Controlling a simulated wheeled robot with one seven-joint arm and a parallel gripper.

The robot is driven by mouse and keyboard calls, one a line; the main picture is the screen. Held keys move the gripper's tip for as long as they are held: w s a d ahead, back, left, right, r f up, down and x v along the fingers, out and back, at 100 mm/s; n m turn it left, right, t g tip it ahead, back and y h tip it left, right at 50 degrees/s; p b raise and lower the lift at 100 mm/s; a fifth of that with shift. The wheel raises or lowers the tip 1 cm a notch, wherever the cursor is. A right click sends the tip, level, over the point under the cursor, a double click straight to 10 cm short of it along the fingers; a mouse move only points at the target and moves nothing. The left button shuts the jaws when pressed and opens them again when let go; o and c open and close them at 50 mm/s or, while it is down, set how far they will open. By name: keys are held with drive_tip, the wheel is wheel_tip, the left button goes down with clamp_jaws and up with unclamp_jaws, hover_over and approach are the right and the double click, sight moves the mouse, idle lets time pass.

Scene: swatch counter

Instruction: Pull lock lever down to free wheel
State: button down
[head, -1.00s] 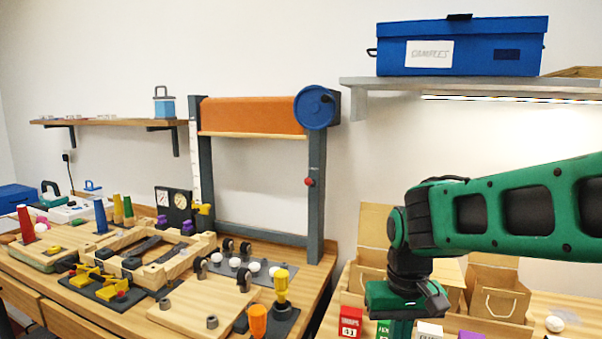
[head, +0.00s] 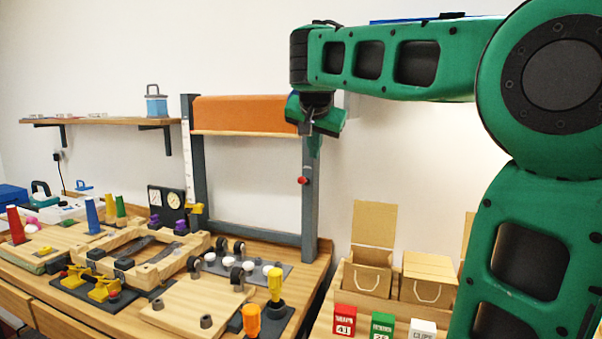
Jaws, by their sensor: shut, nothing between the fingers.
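A grey frame (head: 310,215) stands on the wooden bench and carries a roll of orange cloth (head: 245,115). A small red knob (head: 303,180), which looks like the lock lever's end, sits on the frame's right post. The blue wheel at the top of that post is hidden behind my arm. My gripper (head: 315,148) points down, shut and empty, in front of the right post's upper part. In the picture it is above and slightly right of the red knob. I cannot tell how far it is from the post.
The bench below holds a wooden frame (head: 187,262), a yellow-handled tool (head: 274,288) and other small things. Cardboard boxes (head: 368,277) and labelled cartons (head: 345,320) stand at the lower right. A wall shelf (head: 100,121) is at left. My arm hides much of the right side.

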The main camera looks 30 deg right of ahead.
drive_tip(key=r, duration=0.1)
drive_tip(key=w+r, duration=0.2)
drive_tip(key=shift+a+m+t, duration=0.3)
drive_tip(key=shift+a, duration=0.05)
hover_over(304, 180)
drive_tip(key=s, duration=0.3)
wheel_tip(304, 180, down, 7)
drive_tip(key=shift+w+a+f, duration=0.15)
drive_tip(key=shift+w+f, duration=0.15)
drive_tip(key=shift+f, duration=0.3)
drive_tip(key=shift+w+a+f, duration=0.15)
drive_tip(key=shift+w+f, duration=0.2)
drive_tip(key=shift+f, duration=0.2)
drive_tip(key=shift+w+a+f, duration=0.15)
drive_tip(key=shift+w+f, duration=0.15)
drive_tip(key=shift+f, duration=0.3)
